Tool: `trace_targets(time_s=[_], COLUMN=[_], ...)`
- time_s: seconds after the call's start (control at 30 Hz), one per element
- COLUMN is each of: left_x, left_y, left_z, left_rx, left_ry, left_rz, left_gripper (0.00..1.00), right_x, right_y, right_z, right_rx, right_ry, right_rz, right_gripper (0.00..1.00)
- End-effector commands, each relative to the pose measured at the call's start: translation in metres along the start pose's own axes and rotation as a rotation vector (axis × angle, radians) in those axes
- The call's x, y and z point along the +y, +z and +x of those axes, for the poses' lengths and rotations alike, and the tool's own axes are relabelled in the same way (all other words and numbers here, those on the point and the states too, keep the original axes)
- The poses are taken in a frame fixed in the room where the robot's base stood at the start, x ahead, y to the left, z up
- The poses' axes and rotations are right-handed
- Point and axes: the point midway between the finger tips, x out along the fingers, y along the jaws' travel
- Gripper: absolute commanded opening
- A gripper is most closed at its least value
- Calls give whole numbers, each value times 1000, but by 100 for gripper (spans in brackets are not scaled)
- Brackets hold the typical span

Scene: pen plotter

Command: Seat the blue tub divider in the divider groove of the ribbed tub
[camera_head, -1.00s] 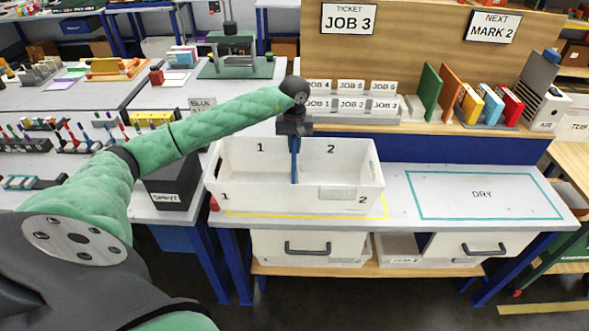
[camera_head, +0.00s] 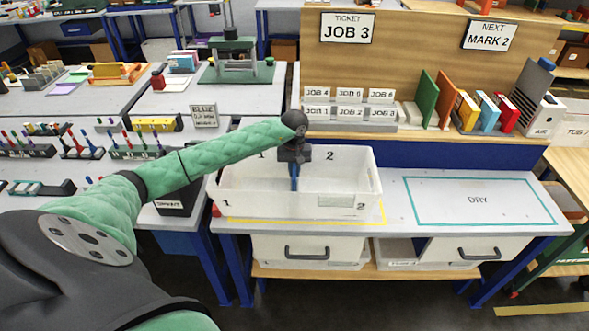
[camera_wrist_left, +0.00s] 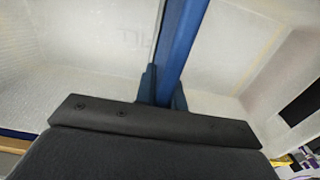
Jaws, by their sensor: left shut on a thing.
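The white ribbed tub (camera_head: 340,203) stands on the grey bench, with numbers 1 and 2 on its back wall. The blue tub divider (camera_head: 294,180) is upright, seen nearly edge-on, inside the tub between the 1 and 2 sides. My left gripper (camera_head: 294,166) points down over the tub and is shut on the divider's top edge. The left wrist view shows the divider (camera_wrist_left: 183,40) running away between the gripper's fingers (camera_wrist_left: 163,88), with pale tub floor on both sides. The divider's lower edge and the groove are hidden, so I cannot tell whether it is seated. My right gripper is not visible.
A yellow outline (camera_head: 376,222) surrounds the tub's place. A clear area marked DRY (camera_head: 430,205) lies to the right. Card holders (camera_head: 350,115) and coloured upright panels (camera_head: 448,100) stand on the shelf behind. A dark box (camera_head: 176,203) stands left of the tub.

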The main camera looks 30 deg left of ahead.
Motion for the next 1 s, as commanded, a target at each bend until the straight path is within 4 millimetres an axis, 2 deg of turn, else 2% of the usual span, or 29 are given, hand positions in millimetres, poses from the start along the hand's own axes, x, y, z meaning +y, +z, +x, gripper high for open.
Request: trace_targets(time_s=[0.27, 0.3, 0.4, 0.83, 0.93, 0.97, 1.0], left_x=[0, 0, 0, 0, 0, 0, 0], left_y=[0, 0, 0, 0, -1, -1, -1], left_z=[2, 1, 1, -2, -5, -8, -11], left_rx=[0, 0, 0, 0, 2, 2, 3], left_ry=[0, 0, 0, 0, 1, 1, 1], left_rz=[0, 0, 0, 0, 0, 0, 0], left_gripper=[0, 16, 32, 32, 32, 32, 32], right_x=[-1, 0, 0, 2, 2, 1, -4], right_y=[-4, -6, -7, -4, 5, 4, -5], right_z=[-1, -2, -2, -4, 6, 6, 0], right_rx=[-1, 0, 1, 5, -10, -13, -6], right_ry=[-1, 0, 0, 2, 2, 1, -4], right_rz=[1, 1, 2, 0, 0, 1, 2], right_gripper=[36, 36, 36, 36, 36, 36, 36])
